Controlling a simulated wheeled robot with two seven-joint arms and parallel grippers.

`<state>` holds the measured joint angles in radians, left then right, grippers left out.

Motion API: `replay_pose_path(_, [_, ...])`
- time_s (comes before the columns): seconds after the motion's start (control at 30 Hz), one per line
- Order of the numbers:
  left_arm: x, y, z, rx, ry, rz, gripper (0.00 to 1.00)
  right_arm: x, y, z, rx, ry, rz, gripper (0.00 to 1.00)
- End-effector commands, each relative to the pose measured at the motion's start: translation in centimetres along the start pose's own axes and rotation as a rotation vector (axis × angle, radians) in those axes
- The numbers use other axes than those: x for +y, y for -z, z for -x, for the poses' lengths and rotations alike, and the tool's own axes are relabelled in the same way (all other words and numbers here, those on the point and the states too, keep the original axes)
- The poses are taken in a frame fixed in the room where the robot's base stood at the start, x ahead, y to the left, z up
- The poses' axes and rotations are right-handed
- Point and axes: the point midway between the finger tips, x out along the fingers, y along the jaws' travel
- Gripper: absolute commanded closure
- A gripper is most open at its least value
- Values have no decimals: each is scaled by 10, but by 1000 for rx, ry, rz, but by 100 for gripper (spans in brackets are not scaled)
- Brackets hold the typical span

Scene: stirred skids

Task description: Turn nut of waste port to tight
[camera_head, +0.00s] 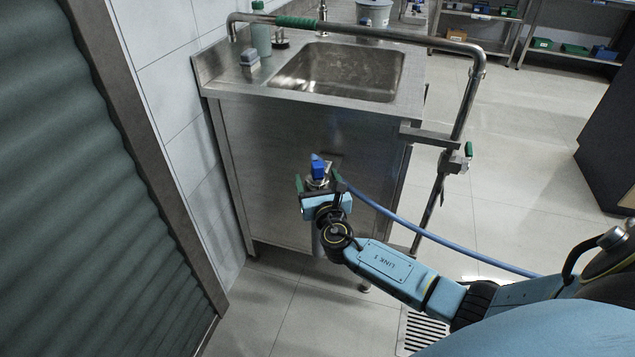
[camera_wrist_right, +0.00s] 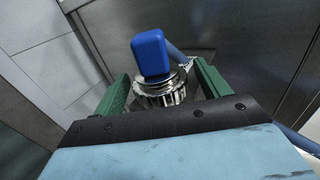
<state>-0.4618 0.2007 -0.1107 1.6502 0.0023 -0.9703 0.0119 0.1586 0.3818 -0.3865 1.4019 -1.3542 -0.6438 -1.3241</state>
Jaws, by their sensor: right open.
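The waste port shows on the front of the steel sink cabinet, with a blue block-shaped part (camera_head: 318,166) on top and a metal body below it. In the right wrist view the blue part (camera_wrist_right: 152,54) stands above a ribbed metal nut (camera_wrist_right: 160,92). My right gripper (camera_head: 318,182) is at the port, its green fingers on either side of it. In the right wrist view the right gripper (camera_wrist_right: 160,90) is open, with the nut between the fingers and a gap visible on the left side. Whether the right finger touches is unclear. My left gripper is not in view.
A blue hose (camera_head: 400,216) runs from the port to the lower right. The sink cabinet (camera_head: 260,140) carries a basin (camera_head: 345,70), and a metal rail (camera_head: 465,110) rises along its right side. A green shutter (camera_head: 90,190) closes off the left. Open floor (camera_head: 520,170) lies to the right.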

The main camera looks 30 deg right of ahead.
Motion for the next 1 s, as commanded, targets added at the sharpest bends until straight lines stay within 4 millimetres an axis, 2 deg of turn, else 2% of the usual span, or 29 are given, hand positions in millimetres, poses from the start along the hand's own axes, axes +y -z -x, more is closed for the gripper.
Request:
replay_pose_path(0.3, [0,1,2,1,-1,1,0,0,0,-2,1,0,-1,25])
replay_pose_path(0.63, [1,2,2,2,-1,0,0,0,0,-2,1,0,-1,68])
replay_pose_path(1.0, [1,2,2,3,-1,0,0,1,0,-2,2,32,-3,70])
